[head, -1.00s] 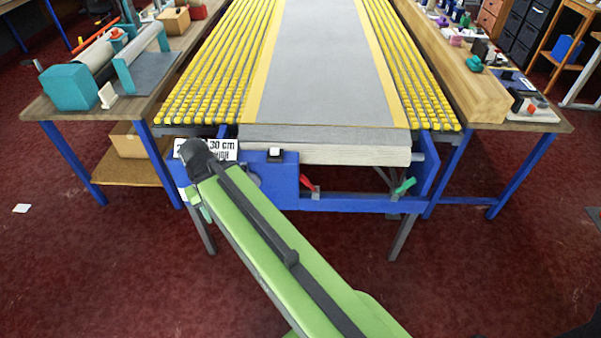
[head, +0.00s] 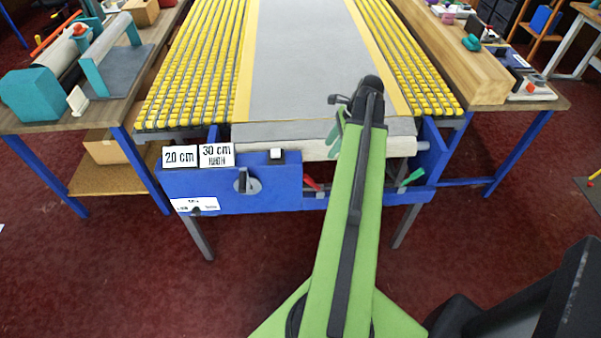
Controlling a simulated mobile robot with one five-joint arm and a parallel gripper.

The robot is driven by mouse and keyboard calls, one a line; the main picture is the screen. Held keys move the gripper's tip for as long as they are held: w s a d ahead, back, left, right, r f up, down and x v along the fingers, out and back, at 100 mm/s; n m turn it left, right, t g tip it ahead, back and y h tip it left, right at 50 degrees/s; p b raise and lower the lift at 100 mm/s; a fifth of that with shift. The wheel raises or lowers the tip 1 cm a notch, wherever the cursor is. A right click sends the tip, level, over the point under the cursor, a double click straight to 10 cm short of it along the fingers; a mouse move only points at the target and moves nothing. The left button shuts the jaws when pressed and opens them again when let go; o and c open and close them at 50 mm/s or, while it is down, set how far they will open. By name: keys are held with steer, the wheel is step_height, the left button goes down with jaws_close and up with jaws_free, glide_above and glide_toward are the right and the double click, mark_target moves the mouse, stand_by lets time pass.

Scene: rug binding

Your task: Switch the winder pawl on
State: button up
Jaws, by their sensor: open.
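The blue winder frame (head: 225,199) spans the front of the long roller table. It carries a red lever (head: 312,184), a green lever (head: 412,177), a grey rotary knob (head: 242,181) and a white-topped block (head: 277,154). I cannot tell for certain which of these is the pawl. My gripper (head: 336,131) is open, with its green fingers seen above the pale roll (head: 290,150), up and right of the red lever and left of the green one. No object shows between the fingers.
Signs reading 20 cm (head: 179,157) and 30 cm (head: 216,155) stand on the frame's left. A grey sheet (head: 300,60) runs back between yellow rollers (head: 190,75). Cluttered wooden benches flank it, left (head: 140,105) and right (head: 480,85).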

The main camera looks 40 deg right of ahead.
mark_target(309, 178)
steer(key=b+x, duration=1.6)
steer(key=x, duration=0.1)
steer(key=shift+w+a+f, duration=0.1)
steer(key=shift+w+f, duration=0.05)
steer(key=shift+w, duration=0.1)
jaws_close()
stand_by(0.7)
